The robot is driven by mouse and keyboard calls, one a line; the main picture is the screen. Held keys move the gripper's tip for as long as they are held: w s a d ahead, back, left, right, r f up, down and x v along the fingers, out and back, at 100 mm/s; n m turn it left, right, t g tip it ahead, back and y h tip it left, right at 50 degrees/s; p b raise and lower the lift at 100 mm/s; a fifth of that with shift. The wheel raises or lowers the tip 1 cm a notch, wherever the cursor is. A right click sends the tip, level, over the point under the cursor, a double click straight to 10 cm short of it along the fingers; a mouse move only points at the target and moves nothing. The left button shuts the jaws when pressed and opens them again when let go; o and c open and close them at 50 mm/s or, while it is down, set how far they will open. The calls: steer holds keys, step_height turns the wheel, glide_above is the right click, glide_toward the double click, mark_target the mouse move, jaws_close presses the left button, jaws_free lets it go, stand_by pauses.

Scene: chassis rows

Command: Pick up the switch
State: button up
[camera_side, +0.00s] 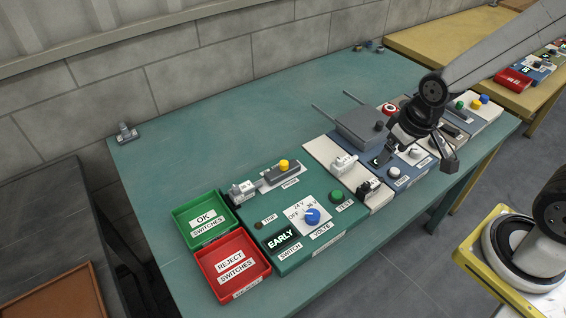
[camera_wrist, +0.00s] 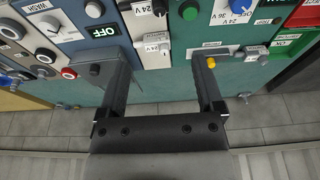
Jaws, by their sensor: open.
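Several switches are in view, and I cannot tell which one the task means. A white switch (camera_side: 344,163) and a black switch (camera_side: 370,187) stand on a white strip in the side view. The wrist view shows the white switch (camera_wrist: 157,43) and the black switch (camera_wrist: 159,8) ahead, between the lines of my fingers. A grey switch (camera_side: 241,190) sits at the left end of the green tester (camera_side: 325,245). My gripper (camera_side: 417,160) is open and empty, above the blue panels right of the white strip. It also shows in the wrist view (camera_wrist: 158,65).
A green OK tray (camera_side: 181,217) and a red REJECT tray (camera_side: 212,276) stand left of the tester. More panels with knobs lie to the right. The teal table's back left (camera_side: 220,130) is clear.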

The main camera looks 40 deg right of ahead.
steer(key=shift+w, duration=0.1)
steer(key=n+g, duration=0.3)
steer(key=n, duration=1.5)
glide_above(241, 189)
step_height(241, 189, down, 9)
steer(key=shift+d+r, duration=0.1)
steer(key=shift+f, duration=3.9)
jaws_close()
